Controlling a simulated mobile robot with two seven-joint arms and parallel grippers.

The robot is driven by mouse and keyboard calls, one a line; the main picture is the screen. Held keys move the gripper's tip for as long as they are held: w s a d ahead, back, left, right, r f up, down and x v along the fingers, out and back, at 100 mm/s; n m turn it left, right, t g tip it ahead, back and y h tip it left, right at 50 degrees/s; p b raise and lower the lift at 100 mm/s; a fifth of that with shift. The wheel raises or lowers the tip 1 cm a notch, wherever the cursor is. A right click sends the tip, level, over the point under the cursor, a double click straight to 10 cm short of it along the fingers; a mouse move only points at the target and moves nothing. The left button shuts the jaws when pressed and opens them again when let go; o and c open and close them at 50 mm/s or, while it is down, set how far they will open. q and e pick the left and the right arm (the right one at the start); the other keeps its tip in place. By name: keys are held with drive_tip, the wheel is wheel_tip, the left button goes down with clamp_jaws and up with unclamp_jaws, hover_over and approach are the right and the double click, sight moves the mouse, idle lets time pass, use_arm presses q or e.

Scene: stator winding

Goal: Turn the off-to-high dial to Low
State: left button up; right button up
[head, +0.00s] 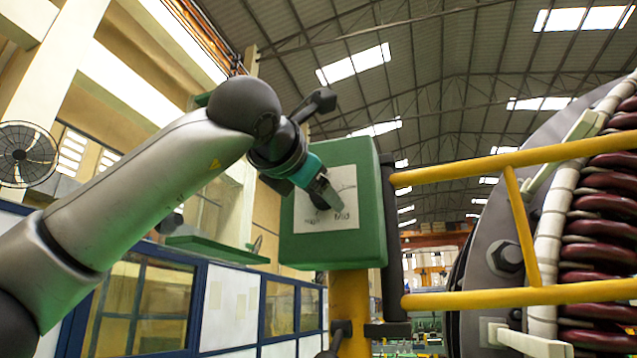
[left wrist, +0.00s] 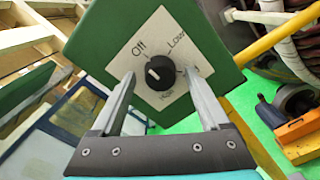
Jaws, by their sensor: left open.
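The dial (left wrist: 160,72) is a round black knob with a small white mark on its left part, on a white label plate (left wrist: 183,45). In the left wrist view, "Off" is at upper left, "Low" at upper right, another label is partly covered by the right finger, and "High" is below the knob. The plate sits on a green box (head: 362,248); in the head view my gripper hides the knob. My left gripper (head: 328,192) is open in front of the plate, its fingertips to either side of the knob in the left wrist view. Contact cannot be told.
A yellow post (head: 349,305) carries the box. Yellow rails (head: 500,297) run right from beside it, before the large stator with dark red coils (head: 603,205). A blue-framed partition (head: 230,305) and a wall fan (head: 27,155) are at the left.

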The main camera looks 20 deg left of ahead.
use_arm(q)
drive_tip(key=shift+w, duration=0.4)
drive_tip(key=shift+c, duration=0.2)
clamp_jaws()
